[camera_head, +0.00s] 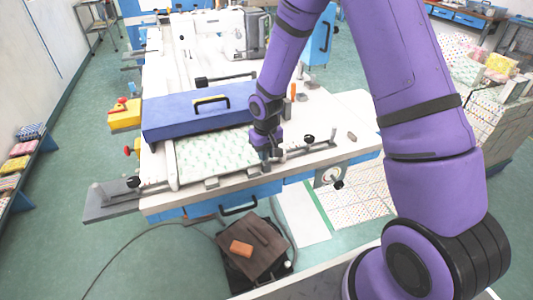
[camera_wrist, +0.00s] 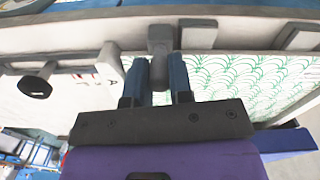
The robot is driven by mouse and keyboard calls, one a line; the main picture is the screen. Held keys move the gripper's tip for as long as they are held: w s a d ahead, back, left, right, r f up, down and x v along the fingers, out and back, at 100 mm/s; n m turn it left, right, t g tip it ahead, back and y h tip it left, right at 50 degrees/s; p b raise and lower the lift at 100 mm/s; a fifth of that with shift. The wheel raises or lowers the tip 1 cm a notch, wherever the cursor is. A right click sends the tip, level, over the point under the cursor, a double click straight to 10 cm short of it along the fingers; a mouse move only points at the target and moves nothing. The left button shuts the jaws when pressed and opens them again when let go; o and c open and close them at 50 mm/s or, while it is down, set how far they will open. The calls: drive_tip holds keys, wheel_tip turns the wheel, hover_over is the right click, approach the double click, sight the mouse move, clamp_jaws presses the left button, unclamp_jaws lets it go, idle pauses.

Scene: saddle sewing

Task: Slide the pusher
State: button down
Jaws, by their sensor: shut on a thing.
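The pusher is a grey upright knob (camera_wrist: 160,40) on a long grey bar (camera_wrist: 240,35) at the table's front side. My gripper (camera_wrist: 160,72) has its two blue fingers on either side of the knob and is shut on it. In the head view my gripper (camera_head: 267,155) points down at the front edge of the white table, just right of the green-patterned fabric (camera_head: 212,153). The same fabric shows right of the fingers in the wrist view (camera_wrist: 250,82). My gripper hides most of the knob in the head view.
Black knobs stand at the bar's left (camera_head: 133,182) and right (camera_head: 308,139). A blue box-shaped cover (camera_head: 195,118) with a black handle lies behind the fabric.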

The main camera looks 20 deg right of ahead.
drive_tip(key=w, duration=0.3)
drive_tip(key=shift+w, duration=0.35)
drive_tip(key=c, duration=1)
unclamp_jaws()
drive_tip(key=shift+r, duration=0.15)
wheel_tip(320, 180, up, 11)
drive_tip(key=shift+f, duration=0.2)
